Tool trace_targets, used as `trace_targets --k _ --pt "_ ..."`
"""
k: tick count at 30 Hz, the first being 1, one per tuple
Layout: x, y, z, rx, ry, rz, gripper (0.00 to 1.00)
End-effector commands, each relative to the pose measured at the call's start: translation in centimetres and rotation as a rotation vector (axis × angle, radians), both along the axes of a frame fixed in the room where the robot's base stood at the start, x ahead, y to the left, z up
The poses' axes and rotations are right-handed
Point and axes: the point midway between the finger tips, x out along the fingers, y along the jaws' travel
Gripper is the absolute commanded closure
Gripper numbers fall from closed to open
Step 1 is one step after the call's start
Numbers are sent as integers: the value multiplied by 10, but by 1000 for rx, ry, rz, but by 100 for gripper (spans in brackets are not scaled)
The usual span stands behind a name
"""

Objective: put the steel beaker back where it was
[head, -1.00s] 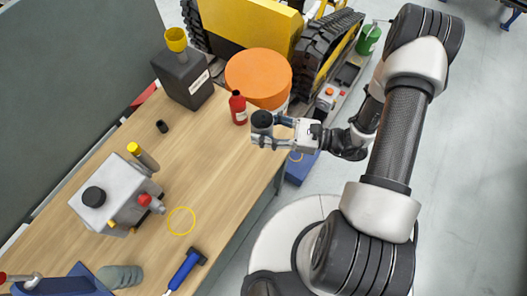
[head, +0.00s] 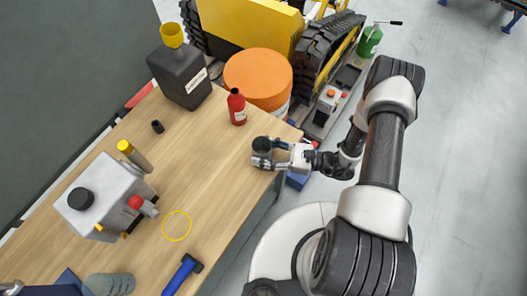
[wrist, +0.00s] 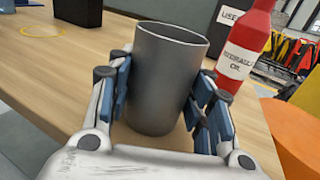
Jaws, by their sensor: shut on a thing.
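The steel beaker (head: 262,144) is a dark grey cylinder, upright with its open mouth up. My gripper (head: 263,156) is shut on it near the right edge of the wooden workbench (head: 215,150). In the wrist view the beaker (wrist: 165,85) stands between the blue finger pads of my gripper (wrist: 163,108), one on each side. Whether its base touches the bench cannot be told. A thin yellow ring (head: 177,226) lies flat on the bench, down and left of the beaker, with nothing inside it.
A red bottle (head: 237,107) stands close behind the beaker. A black canister with a yellow funnel (head: 180,78), a small black cap (head: 157,127), a grey pump unit (head: 105,197) and a blue-handled tool (head: 182,274) are on the bench. Bare wood lies between beaker and ring.

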Motion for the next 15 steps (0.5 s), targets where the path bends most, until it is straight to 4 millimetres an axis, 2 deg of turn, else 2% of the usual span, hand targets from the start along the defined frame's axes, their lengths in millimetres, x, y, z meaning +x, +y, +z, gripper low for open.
trace_targets --k 8,9,15 --pt "0 0 -3 0 0 0 83" --pt "0 0 -3 0 0 0 51" --pt "0 0 -2 0 0 0 38"
